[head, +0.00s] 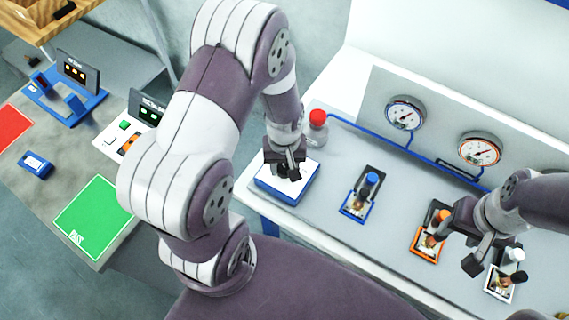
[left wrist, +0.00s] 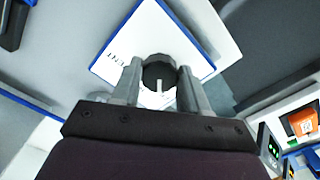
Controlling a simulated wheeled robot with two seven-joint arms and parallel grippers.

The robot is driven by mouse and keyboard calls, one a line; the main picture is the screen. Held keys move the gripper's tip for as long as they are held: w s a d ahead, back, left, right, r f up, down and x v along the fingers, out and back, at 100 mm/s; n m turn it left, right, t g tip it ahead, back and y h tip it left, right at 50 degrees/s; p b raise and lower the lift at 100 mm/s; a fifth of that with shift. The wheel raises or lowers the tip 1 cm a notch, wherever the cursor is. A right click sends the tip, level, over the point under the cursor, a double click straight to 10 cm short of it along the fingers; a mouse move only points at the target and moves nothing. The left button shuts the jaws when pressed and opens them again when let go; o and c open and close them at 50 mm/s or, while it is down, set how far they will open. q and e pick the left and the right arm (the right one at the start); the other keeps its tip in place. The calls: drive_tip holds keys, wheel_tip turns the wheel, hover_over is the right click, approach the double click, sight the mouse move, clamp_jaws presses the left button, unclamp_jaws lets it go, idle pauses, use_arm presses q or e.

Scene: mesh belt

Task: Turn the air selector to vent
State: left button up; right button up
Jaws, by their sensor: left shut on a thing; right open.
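The air selector is a white box with blue edges (head: 290,188) on the bench, and it also shows in the left wrist view (left wrist: 150,38). Its round black knob (left wrist: 159,70) carries a white pointer mark at the side nearest my wrist. Lettering that looks like VENT is printed on the plate left of the knob. My left gripper (head: 287,174) is above the box, and its fingers (left wrist: 158,85) are shut on the knob from both sides. In the head view the gripper mostly hides the knob. My right gripper (head: 475,259) is open and empty at the right.
A red-capped fitting (head: 318,125) stands behind the box, with a blue pipe running to two gauges (head: 405,114) on a panel. Blue, orange and white framed valve stations (head: 358,206) line the bench to the right. A side table with a green PASS pad (head: 92,218) is at left.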

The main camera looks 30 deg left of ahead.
use_arm(q)
drive_tip(key=m+p, duration=0.1)
drive_tip(key=m, duration=0.3)
drive_tip(key=shift+a+r, duration=0.1)
drive_tip(key=m, duration=0.4)
drive_tip(key=shift+m+p, duration=0.3)
drive_tip(key=m, duration=0.4)
drive_tip(key=shift+a+p, duration=0.1)
drive_tip(key=shift+p, duration=0.25)
drive_tip(key=shift+w+m, duration=0.15)
drive_tip(key=shift+m, duration=2.35)
drive_tip(key=o, duration=1.1)
drive_tip(key=shift+c, duration=0.2)
